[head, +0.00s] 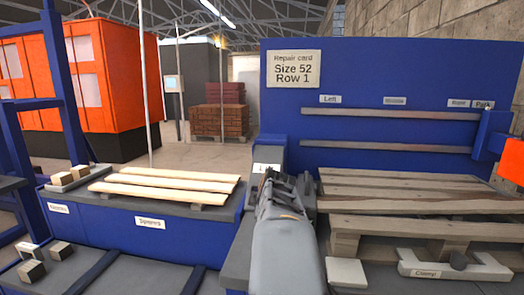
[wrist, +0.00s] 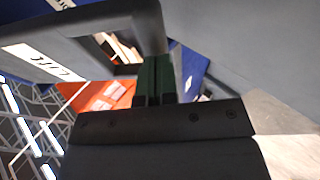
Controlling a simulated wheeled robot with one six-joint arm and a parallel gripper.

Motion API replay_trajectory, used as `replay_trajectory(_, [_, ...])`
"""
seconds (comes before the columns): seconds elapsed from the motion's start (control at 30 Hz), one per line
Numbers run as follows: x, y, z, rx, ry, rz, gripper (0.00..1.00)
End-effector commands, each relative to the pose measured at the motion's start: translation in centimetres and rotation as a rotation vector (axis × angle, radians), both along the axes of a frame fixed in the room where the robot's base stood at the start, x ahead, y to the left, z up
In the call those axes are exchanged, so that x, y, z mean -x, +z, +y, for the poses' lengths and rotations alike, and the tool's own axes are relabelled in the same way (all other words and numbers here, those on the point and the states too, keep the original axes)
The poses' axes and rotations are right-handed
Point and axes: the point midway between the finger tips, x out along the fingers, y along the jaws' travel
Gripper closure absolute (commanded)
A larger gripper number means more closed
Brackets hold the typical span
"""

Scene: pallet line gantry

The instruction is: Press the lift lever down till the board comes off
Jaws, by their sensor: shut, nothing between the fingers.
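My gripper (head: 288,182) reaches forward to the grey post between the two benches. In the wrist view its dark green fingers (wrist: 155,80) are together and empty. A dark grey bent bar (wrist: 150,28), perhaps the lift lever, is just beyond the fingertips; I cannot tell whether they touch. A white label (wrist: 45,62) is on the grey part beside it, and a partly covered label (head: 264,168) shows in the head view. The lever is mostly hidden by my arm in the head view. The pallet (head: 345,246) at right carries several wooden boards (head: 400,180), seemingly lying flat.
A blue spares bench (head: 140,222) with pale boards (head: 165,187) stands at left. A blue panel (head: 420,75) holds a repair card (head: 293,69) reading "Size 52 Row 1" and two rails. A pale grey tool (head: 455,265) lies at front right. Blue uprights stand far left.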

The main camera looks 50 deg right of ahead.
Motion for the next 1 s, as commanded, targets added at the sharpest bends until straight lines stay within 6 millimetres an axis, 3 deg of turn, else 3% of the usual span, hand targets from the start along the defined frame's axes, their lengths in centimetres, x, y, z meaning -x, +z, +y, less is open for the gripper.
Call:
replay_trajectory(0.43, [0.1,0.5,0.3,0.001,0.002,0.000,1.00])
replay_trajectory(0.67, [0.8,3.7,2.5,0.003,0.008,-0.001,1.00])
replay_trajectory(1.0, [4.8,8.2,4.8,0.002,0.001,-0.002,1.00])
